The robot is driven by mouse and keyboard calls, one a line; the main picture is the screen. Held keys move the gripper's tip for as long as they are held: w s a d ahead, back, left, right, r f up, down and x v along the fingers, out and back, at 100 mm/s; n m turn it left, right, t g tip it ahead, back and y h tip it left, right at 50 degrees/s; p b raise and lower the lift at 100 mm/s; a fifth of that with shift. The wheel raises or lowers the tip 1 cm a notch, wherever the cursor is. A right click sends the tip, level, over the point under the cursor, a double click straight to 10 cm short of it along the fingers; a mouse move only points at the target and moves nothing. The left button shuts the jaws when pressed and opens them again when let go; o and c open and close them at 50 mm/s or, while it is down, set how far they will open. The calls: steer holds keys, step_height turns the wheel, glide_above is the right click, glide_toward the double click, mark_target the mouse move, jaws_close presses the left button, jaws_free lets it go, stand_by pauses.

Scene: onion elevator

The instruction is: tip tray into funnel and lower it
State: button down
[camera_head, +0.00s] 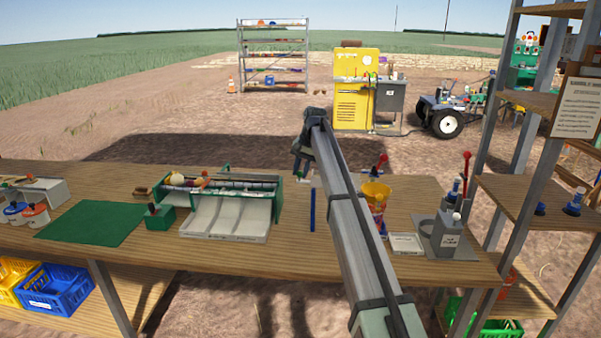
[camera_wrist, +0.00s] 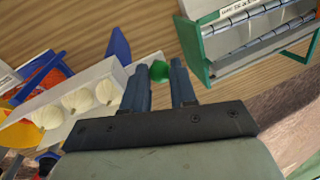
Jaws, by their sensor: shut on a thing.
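The white tray (camera_wrist: 105,88) is in the wrist view, left of my fingers, with three pale, onion-like rounds in its pockets. My gripper (camera_wrist: 160,84) is shut on a green knob (camera_wrist: 159,70) at the tray's end. The tray's tilt is hard to judge. The yellow funnel (camera_head: 376,191) stands on the bench right of my arm in the head view. A yellow edge at the wrist view's left appears to be the funnel (camera_wrist: 12,120), beside the tray. My arm largely hides my gripper in the head view.
A green-framed roller unit (camera_head: 222,190) with white chutes stands left of my arm; it also shows at upper right in the wrist view (camera_wrist: 245,35). A blue bar (camera_head: 312,210) lies between. A grey stand with red lever (camera_head: 447,232) is on the right. A green mat (camera_head: 95,222) is bare.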

steer(key=d+r+y, duration=0.1)
steer(key=r+y, duration=0.1)
steer(key=r, duration=0.1)
steer(key=d+r+y, duration=0.1)
steer(key=r, duration=0.1)
steer(key=shift+d, duration=0.3)
steer(key=shift+d+r+y, duration=1.4)
steer(key=shift+d+r, duration=0.15)
steer(key=shift+r, duration=0.3)
steer(key=c, duration=1.2)
jaws_free()
steer(key=shift+r, duration=0.1)
steer(key=v, duration=1.3)
steer(key=shift+d+r, duration=0.25)
